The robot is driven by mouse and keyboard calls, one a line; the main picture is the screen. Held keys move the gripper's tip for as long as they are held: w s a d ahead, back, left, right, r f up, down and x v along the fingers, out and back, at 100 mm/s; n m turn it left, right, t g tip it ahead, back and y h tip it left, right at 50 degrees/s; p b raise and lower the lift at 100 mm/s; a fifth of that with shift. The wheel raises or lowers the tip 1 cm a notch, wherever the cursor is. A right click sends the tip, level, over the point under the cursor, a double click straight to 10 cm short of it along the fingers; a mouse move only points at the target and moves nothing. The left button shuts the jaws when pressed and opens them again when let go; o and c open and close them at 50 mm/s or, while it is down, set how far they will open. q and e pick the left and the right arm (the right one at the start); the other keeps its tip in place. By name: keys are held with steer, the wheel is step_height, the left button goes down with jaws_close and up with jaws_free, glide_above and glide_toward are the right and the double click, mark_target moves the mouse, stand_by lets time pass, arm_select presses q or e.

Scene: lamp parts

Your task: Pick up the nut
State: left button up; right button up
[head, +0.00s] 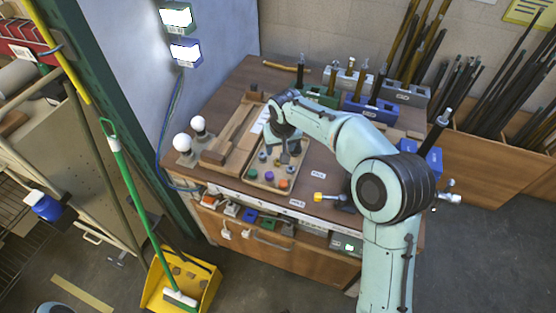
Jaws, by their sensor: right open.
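A shallow beige tray (256,180) lies near the front of the wooden workbench and holds several small parts, grey, purple, blue and orange. They are too small for me to tell which one is the nut. My right gripper (287,158) points down over the back part of the tray, close above the parts. It is open, and I see nothing held in it. The gripper and wrist hide part of the tray's back side. My left gripper is not in view.
Two white bulbs (190,134) stand at the bench's left edge beside a wooden tray (221,156). Blue and grey bins (366,110) line the back. A yellow-headed tool (320,197) lies at the front edge. A yellow dustpan (207,290) stands on the floor.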

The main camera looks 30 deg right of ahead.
mark_target(278, 163)
steer(key=x, duration=1)
steer(key=shift+d, duration=0.1)
jaws_close()
